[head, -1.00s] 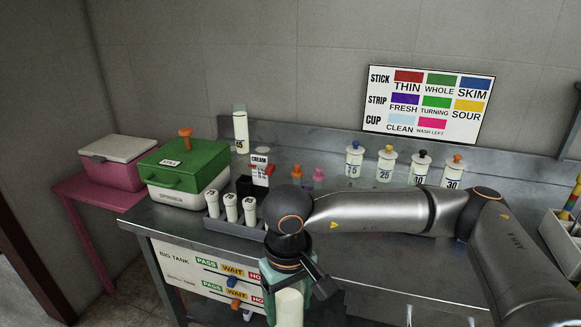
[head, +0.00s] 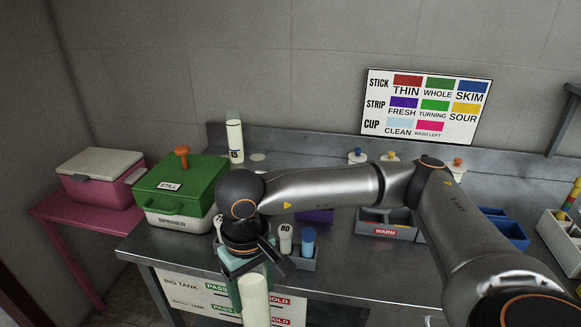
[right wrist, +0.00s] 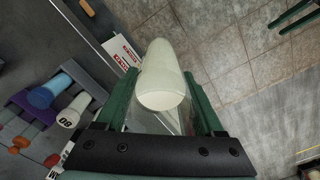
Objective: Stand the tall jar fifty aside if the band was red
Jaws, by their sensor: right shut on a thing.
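My right gripper (head: 251,274) is shut on a tall, pale cream cylinder (head: 256,303), which appears to be a tall jar. It holds it upright in front of the counter, near its front edge. In the right wrist view the cylinder (right wrist: 163,80) sits between the green fingers (right wrist: 165,100). No number or band shows on it. Another tall jar (head: 235,141), pale with a dark number that looks like 15 or 45, stands at the back left of the counter. My left gripper is not in view.
A green box (head: 190,172) and a pink cooler (head: 100,180) are at left. A rack with an 80 tube (head: 285,240) and a blue one (head: 308,240) stands behind my gripper. A colour chart (head: 421,106) hangs on the wall. My arm hides several knobbed jars.

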